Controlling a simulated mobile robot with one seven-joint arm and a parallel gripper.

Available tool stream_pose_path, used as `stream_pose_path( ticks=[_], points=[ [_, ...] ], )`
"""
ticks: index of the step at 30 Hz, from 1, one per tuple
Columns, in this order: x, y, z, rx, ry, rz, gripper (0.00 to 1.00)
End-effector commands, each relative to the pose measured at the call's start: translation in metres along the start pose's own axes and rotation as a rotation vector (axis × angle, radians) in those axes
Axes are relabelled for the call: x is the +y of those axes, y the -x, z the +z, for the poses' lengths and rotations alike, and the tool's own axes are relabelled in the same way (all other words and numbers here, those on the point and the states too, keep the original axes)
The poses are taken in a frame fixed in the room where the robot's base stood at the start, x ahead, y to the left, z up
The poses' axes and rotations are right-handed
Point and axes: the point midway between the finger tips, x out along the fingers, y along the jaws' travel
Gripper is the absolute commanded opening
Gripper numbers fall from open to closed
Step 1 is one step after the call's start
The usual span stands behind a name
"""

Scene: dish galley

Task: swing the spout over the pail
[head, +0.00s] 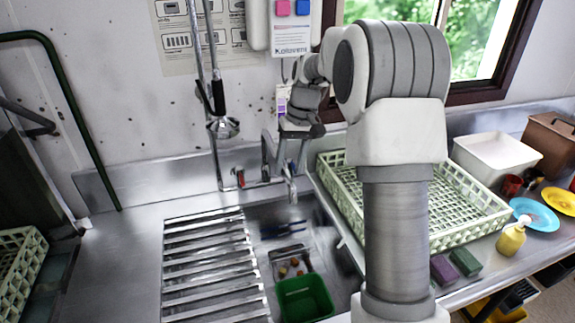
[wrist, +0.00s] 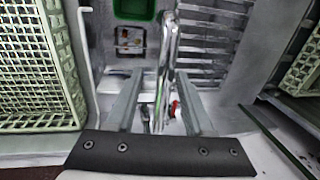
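The metal spout (head: 291,184) comes off the wall tap behind the sink and points out over the basin. In the wrist view the spout (wrist: 167,68) runs up the middle between my fingers. The green pail (head: 305,299) stands in the sink, nearer the camera than the spout's tip. In the wrist view the pail (wrist: 135,9) is at the top edge, left of the spout's end. My gripper (wrist: 158,112) is open, one finger on each side of the spout, with gaps showing. In the head view my gripper (head: 292,150) is at the tap, partly hidden by my arm.
A slatted rack (head: 212,268) covers the sink's left part. A small tray (head: 289,262) lies behind the pail. A spray hose head (head: 223,127) hangs left of the tap. A pale green dish crate (head: 462,208) stands on the right counter.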

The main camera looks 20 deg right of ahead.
Motion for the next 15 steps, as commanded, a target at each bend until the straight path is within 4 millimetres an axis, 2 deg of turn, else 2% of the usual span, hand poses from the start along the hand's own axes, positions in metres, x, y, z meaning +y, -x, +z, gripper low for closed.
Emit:
stream_pose_path(
  ticks=[10, 15],
  points=[
    [-0.002, 0.001, 0.001, -0.004, 0.000, -0.004, 0.57],
    [-0.002, 0.021, 0.000, 0.000, 0.000, -0.003, 0.57]
  ],
)
